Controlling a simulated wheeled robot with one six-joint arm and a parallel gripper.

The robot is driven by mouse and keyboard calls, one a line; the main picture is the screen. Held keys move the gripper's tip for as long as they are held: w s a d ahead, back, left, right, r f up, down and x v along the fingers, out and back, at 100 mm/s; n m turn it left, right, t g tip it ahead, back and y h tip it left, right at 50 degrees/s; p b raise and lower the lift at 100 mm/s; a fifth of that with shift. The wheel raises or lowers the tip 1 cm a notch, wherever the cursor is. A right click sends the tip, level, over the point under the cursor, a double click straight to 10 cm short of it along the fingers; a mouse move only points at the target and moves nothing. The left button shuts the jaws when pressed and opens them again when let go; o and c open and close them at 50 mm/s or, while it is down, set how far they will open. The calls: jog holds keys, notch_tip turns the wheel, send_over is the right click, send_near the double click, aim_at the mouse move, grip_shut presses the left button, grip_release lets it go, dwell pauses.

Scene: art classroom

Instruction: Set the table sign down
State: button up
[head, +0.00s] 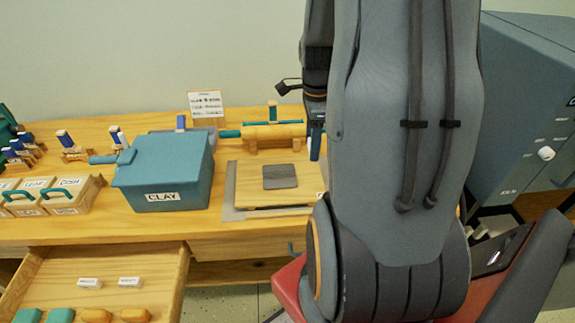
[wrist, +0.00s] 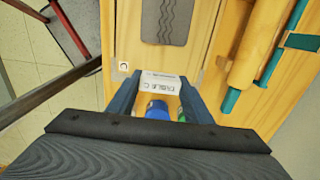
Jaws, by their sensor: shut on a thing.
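In the wrist view, my gripper (wrist: 159,88) is shut on the table sign (wrist: 160,83), a small white block with dark lettering that reads like "TABLE C". The sign sits between the two fingertips, over the wooden table (wrist: 112,48). I cannot tell whether its underside touches the wood. In the head view, my arm covers the sign and most of my gripper.
A wooden board with a grey patterned slab (head: 280,176) lies beside a teal-handled rolling pin (head: 272,133). A blue CLAY box (head: 165,180), stamps and labelled boxes (head: 65,195) stand left. An open drawer (head: 110,262) juts out front. A blue-grey machine (head: 525,110) stands right.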

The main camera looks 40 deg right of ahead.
aim_at(310, 176)
jog(key=shift+f+p, duration=0.8)
jog(key=shift+f, duration=3.5)
jog(key=shift+f, duration=0.1)
jog(key=o, duration=1)
notch_tip(310, 176, up, 12)
jog(key=b, duration=0.2)
jog(key=shift+b, duration=0.3)
jog(key=s+a+n, duration=0.1)
jog(key=a+n, duration=1.5)
jog(key=s+a+n+t, duration=0.1)
jog(key=a+n, duration=0.7)
jog(key=shift+s+a+r, duration=0.15)
jog(key=shift+s+r, duration=0.2)
jog(key=shift+r, duration=0.05)
